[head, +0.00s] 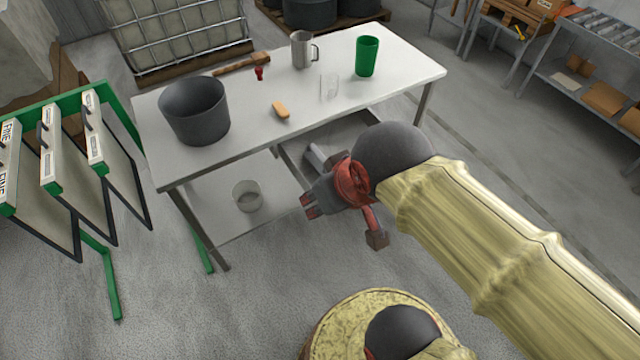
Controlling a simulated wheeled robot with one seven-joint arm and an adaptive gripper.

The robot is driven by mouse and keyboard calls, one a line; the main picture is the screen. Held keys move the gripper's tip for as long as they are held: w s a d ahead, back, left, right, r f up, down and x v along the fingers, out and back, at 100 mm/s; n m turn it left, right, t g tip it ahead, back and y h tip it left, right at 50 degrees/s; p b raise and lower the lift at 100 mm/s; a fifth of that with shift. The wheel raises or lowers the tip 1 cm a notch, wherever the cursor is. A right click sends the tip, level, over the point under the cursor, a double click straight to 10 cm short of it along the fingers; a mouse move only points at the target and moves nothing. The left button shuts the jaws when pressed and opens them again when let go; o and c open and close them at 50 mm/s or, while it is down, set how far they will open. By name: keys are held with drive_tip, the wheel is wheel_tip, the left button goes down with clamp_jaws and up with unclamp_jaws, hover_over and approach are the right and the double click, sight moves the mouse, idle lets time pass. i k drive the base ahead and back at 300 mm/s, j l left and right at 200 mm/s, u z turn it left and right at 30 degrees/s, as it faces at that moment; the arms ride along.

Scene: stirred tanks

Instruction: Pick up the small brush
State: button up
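A small tan block with a paler lower edge (281,109), which looks like the small brush, lies on the white table (240,128) near its front edge, right of the dark pot. Its bristles are too small to make out. My gripper (342,222) is in front of the table, below and to the right of the brush in the picture and apart from it. Its fingers are spread, with nothing seen between them.
The table also holds a dark pot (195,111), wooden-handled tool (240,64), small red item (259,73), metal mug (301,50), clear glass (329,88) and green cup (367,56). A bucket (247,196) is on the lower shelf. A green rack (108,270) stands left.

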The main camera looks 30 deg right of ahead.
sight(279, 108)
drive_tip(key=i+j+z, duration=0.3)
drive_tip(key=i+j, duration=0.2)
drive_tip(key=i, duration=0.2)
drive_tip(key=i+j+z, duration=0.3)
drive_tip(key=i+j, duration=0.35)
